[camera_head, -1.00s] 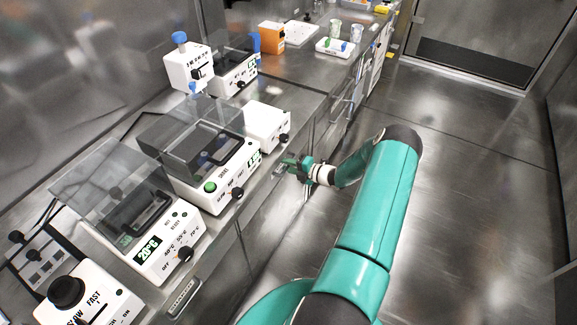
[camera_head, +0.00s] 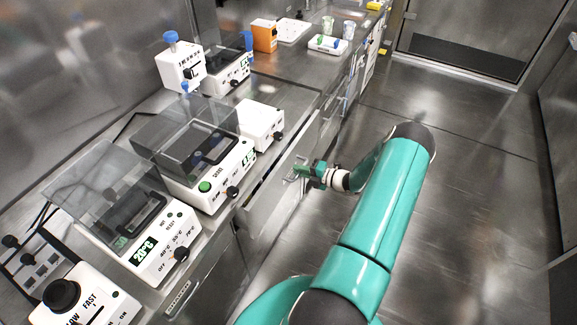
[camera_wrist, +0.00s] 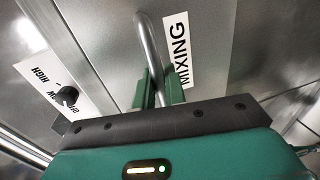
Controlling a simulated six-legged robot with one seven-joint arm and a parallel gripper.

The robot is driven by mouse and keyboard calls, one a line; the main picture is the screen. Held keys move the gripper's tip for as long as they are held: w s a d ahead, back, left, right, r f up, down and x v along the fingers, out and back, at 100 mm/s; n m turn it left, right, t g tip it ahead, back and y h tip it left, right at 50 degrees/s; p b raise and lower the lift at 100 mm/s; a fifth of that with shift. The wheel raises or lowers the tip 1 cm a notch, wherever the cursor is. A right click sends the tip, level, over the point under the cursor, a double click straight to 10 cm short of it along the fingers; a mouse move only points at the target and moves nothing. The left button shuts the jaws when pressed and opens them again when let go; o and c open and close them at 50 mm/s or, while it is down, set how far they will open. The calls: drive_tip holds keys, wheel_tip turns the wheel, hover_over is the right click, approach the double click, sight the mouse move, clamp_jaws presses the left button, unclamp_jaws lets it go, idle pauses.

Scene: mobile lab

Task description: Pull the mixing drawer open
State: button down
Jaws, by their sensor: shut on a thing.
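The mixing drawer front (camera_head: 267,205) is a grey metal panel in the counter's side, and in the head view it stands out from the counter edge. In the wrist view its white "MIXING" label (camera_wrist: 180,45) sits beside a curved metal bar handle (camera_wrist: 149,42). My gripper (camera_head: 299,171) is at the handle, on the aisle side of the counter. In the wrist view its green fingers (camera_wrist: 155,88) are shut on the bar, one on each side. The drawer's inside is hard to make out.
White lab devices line the counter, including a 20°C unit (camera_head: 150,252), a lidded unit (camera_head: 215,190) and a small white box (camera_head: 262,120). An orange box (camera_head: 264,36) and a white tray (camera_head: 328,44) stand farther back. The aisle floor (camera_head: 470,190) at right is clear.

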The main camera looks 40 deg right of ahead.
drive_tip(key=f+v, duration=0.1)
drive_tip(key=v, duration=0.7)
drive_tip(key=f+v, duration=0.2)
drive_tip(key=v, duration=0.7)
drive_tip(key=shift+s+f, duration=0.3)
drive_tip(key=shift+s, duration=0.1)
drive_tip(key=c, duration=1.6)
unclamp_jaws()
drive_tip(key=shift+o, duration=0.2)
drive_tip(key=v, duration=1.3)
drive_tip(key=shift+s, duration=0.4)
drive_tip(key=shift+d+r, duration=0.1)
